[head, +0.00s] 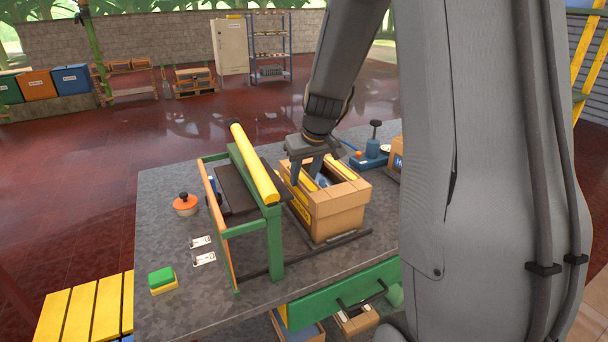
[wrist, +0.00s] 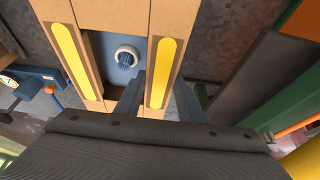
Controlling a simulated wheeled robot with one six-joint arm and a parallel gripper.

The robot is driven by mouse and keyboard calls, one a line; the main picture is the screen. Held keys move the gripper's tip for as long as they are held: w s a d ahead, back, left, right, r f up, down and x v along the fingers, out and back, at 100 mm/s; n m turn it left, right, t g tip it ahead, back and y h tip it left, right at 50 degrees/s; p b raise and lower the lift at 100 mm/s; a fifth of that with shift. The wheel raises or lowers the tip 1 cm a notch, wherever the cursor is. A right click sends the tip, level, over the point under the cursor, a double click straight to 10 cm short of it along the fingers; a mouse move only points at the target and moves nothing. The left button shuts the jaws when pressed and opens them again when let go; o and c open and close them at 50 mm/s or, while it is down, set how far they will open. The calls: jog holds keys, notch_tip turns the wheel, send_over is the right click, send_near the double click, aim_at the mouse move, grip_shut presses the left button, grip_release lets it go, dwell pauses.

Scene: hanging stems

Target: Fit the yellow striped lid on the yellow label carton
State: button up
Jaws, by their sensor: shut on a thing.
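The yellow label carton (head: 340,205) is an open brown box on the workbench, with a yellow label on its left side. Yellow strips run along two opposite top edges and also show in the wrist view (wrist: 69,58). A blue thing with a white ring (wrist: 126,56) lies inside. My gripper (head: 307,176) is at the carton's left wall. In the wrist view its fingers (wrist: 157,100) straddle the strip-topped edge, one inside and one outside, shut on it. I cannot make out a separate yellow striped lid.
A green frame with a yellow bar (head: 255,165) stands close left of the carton. An orange-lidded pot (head: 185,204), two white cards and a green-and-yellow block (head: 162,280) lie farther left. A blue device (head: 371,155) and another box stand behind right.

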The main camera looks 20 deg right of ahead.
jog(key=shift+f, duration=0.15)
dwell(0.3)
jog(key=o, duration=1.4)
jog(key=shift+r+p, duration=1.2)
jog(key=shift+r, duration=0.45)
notch_tip(320, 180, up, 7)
jog(key=p, duration=0.5)
jog(key=shift+f, duration=0.15)
jog(key=shift+d, duration=0.1)
